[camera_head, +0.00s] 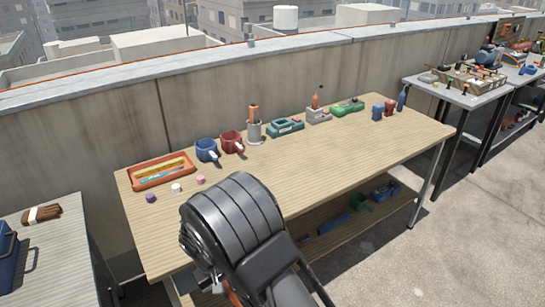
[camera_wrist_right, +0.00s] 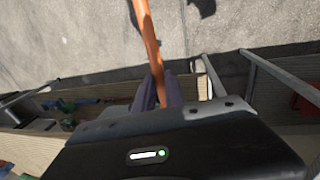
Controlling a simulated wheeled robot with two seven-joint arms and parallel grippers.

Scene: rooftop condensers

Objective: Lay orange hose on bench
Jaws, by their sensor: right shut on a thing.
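The orange hose (camera_wrist_right: 148,38) shows in the right wrist view as a thin orange length. My right gripper (camera_wrist_right: 156,92) is shut on it, with the hose between its dark fingers. In the head view only a small orange bit (camera_head: 233,294) shows below my dark right arm, which hides most of the gripper. The wooden bench (camera_head: 330,168) stands in front of me, and the arm is at its near edge. In the right wrist view the free part of the hose extends over the grey floor. My left gripper is not in view.
An orange tray (camera_head: 162,172), blue mug (camera_head: 207,150), red mug (camera_head: 232,142) and several tools line the bench's back. Its middle and right front are clear. A lower shelf (camera_head: 340,236) holds tools. Other tables stand left (camera_head: 58,255) and right (camera_head: 466,97).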

